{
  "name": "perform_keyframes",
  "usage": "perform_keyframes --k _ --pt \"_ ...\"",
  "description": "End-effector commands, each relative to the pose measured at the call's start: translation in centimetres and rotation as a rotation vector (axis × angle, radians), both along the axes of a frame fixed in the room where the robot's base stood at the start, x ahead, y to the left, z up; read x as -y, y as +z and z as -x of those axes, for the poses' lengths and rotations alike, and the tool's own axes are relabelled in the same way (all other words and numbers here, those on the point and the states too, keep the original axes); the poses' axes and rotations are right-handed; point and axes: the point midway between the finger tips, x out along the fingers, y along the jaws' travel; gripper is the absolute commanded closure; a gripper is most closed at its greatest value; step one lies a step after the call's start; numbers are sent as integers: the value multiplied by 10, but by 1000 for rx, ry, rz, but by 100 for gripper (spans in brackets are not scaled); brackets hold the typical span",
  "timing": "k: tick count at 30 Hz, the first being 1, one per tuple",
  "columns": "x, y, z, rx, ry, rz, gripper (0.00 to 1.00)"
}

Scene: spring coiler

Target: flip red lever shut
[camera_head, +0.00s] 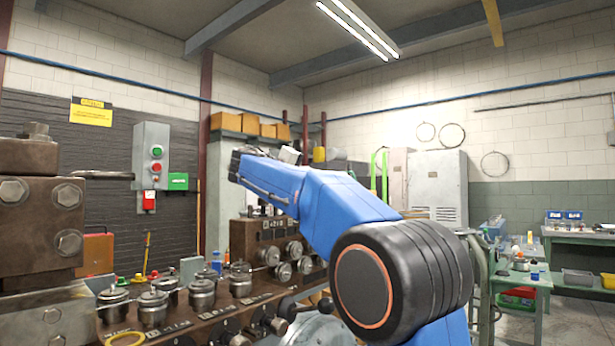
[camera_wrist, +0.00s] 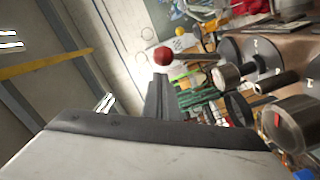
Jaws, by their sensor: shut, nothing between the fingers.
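The red lever shows in the wrist view as a round red ball knob (camera_wrist: 163,56) on a thin metal rod that runs right to the machine. My gripper (camera_wrist: 158,82) shows there as dark grey fingers, closed together with nothing between them. The fingertips point toward the knob and appear just below it in the picture. I cannot tell whether they touch it. In the head view my blue arm reaches up and left in front of the machine. The lever cannot be made out there, and my gripper is not clearly visible behind the arm's end.
The brown machine (camera_head: 257,238) has several dials and metal knobs close to my arm. Several metal pots (camera_head: 152,307) stand on its near ledge. A grey switch box (camera_head: 151,155) hangs on the dark wall. A green workbench (camera_head: 530,283) stands at the right, with open floor beside it.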

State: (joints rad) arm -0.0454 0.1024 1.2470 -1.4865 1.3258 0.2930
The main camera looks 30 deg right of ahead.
Motion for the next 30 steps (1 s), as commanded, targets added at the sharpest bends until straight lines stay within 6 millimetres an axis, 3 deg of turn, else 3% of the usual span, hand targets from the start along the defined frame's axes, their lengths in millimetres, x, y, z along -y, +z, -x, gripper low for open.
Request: perform_keyframes --k 9,30 --pt "4 -1 10 87 0 -32 100" --pt "7 2 12 96 -6 -38 100"
